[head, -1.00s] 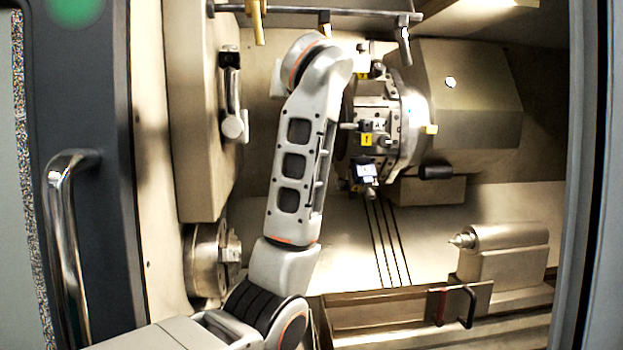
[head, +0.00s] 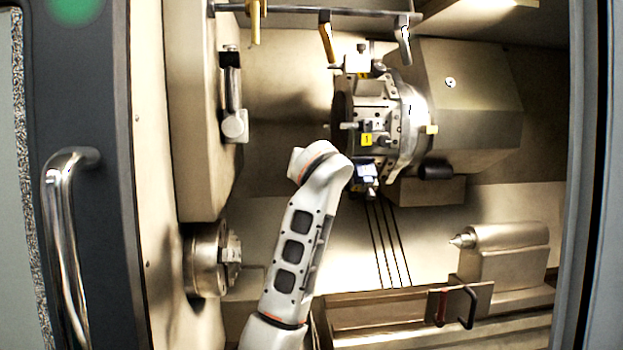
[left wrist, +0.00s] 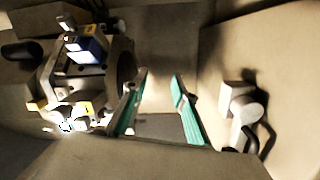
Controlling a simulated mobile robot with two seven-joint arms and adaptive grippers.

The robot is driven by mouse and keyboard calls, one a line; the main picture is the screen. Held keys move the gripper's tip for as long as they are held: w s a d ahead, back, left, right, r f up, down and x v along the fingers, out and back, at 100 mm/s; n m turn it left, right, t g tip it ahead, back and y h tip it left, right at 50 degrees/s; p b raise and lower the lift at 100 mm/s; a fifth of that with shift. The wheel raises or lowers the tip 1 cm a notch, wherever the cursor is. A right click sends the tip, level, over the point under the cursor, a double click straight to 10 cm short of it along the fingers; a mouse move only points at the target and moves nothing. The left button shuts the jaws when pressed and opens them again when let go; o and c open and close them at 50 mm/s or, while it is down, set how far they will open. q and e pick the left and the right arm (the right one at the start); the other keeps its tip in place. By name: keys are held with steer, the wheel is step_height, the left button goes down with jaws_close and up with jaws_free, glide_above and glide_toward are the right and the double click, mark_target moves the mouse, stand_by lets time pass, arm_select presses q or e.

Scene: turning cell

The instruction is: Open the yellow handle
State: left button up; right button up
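Two brass-yellow handles hang from a bar at the top of the head view: one at the left (head: 255,22) and one in the middle (head: 326,40). A greyer handle (head: 404,42) hangs at the right. Both yellow handles point downward. My left arm rises from the bottom of the head view, its top below them, and its gripper is hidden there. In the left wrist view my left gripper (left wrist: 159,78) shows two teal-padded fingers, apart with nothing between them. I make out no yellow handle in that view. My right gripper is in neither view.
The tool turret (head: 380,130) stands right of my arm. A grey lever (head: 234,120) is on the left wall, with a chuck (head: 208,260) below it. A tailstock (head: 500,255) is at lower right. A chrome door handle (head: 65,240) is at far left.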

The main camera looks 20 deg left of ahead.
arm_select(q)
steer(key=shift+w+d+f, duration=0.1)
steer(key=shift+w+f, duration=0.05)
steer(key=shift+f, duration=0.6)
steer(key=shift+w+d+f, duration=0.1)
steer(key=shift+w+f, duration=0.05)
steer(key=shift+f, duration=0.6)
